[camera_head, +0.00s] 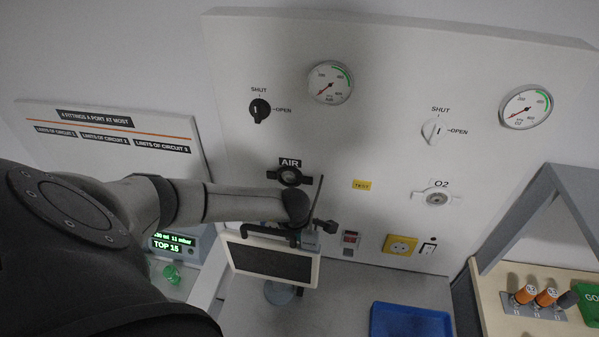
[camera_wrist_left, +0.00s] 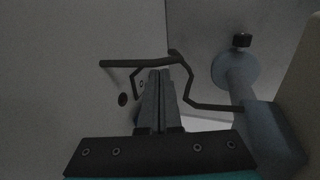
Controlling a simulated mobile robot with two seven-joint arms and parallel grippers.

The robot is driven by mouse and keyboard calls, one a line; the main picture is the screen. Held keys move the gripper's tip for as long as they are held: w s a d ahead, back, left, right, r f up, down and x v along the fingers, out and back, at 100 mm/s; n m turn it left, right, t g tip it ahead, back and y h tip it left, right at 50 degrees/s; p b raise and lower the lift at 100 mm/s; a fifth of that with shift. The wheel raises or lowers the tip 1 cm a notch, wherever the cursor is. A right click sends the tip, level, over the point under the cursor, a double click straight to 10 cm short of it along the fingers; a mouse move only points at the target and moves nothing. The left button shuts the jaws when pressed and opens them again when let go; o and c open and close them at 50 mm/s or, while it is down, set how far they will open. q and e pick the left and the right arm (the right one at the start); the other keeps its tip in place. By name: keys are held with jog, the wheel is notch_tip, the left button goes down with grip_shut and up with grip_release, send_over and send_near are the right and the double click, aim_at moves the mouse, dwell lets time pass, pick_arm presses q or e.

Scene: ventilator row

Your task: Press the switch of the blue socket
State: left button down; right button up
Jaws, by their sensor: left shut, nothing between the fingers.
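I cannot make out a blue socket in either view. In the head view my left arm and the tilted screen (camera_head: 270,262) cover part of the lower wall panel. A small red and white fitting (camera_head: 350,240) shows just right of my left wrist; I cannot tell whether it is a switch. My right gripper is not in view.
The AIR port (camera_head: 290,177) and O2 port (camera_head: 437,198) are on the panel above. A blue tray (camera_head: 410,318) lies on the worktop. A wooden stand with orange fittings (camera_head: 525,294) is at right. The worktop between screen and tray is clear.

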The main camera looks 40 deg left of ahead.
pick_arm(q)
jog(key=shift+w+r+p, duration=0.1)
jog(key=shift+r+p, duration=0.2)
jog(key=shift+r, duration=0.45)
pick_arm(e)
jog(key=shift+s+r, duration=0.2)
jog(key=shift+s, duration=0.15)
pick_arm(q)
jog(key=b+v, duration=0.1)
jog(key=v, duration=1.4)
jog(key=shift+r, duration=0.15)
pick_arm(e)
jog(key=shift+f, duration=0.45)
pick_arm(q)
jog(key=shift+d, duration=0.1)
